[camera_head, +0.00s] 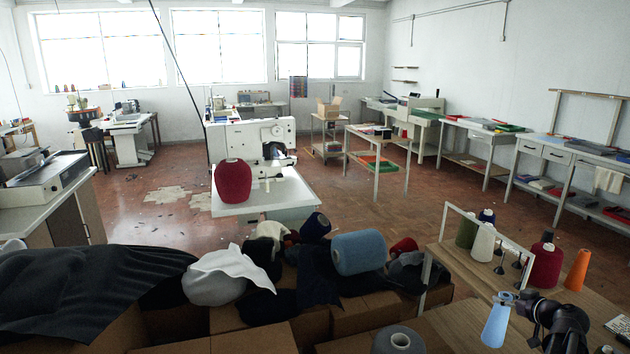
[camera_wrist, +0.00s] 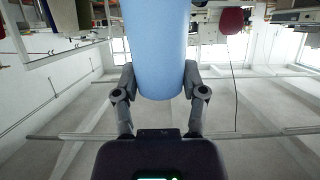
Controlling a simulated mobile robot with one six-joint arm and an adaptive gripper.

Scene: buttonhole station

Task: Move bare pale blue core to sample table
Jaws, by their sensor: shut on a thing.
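The bare pale blue core (camera_head: 496,322) is a smooth, slightly tapered tube with no yarn on it. It is upright and slightly tilted near the lower right of the head view, in front of the wooden table. My gripper (camera_head: 515,303) is shut on it from the right. In the wrist view, which looks upside down, the core (camera_wrist: 158,45) lies between both fingers of my gripper (camera_wrist: 159,80). A table with coloured flat pieces (camera_head: 378,132) stands in the middle distance; I cannot tell whether it is the sample table.
The wooden table (camera_head: 455,263) holds a white frame and several yarn cones, including a dark red one (camera_head: 547,265) and an orange cone (camera_head: 577,270). Boxes and dark cloth (camera_head: 90,285) fill the foreground. A sewing machine table (camera_head: 290,195) stands mid-room.

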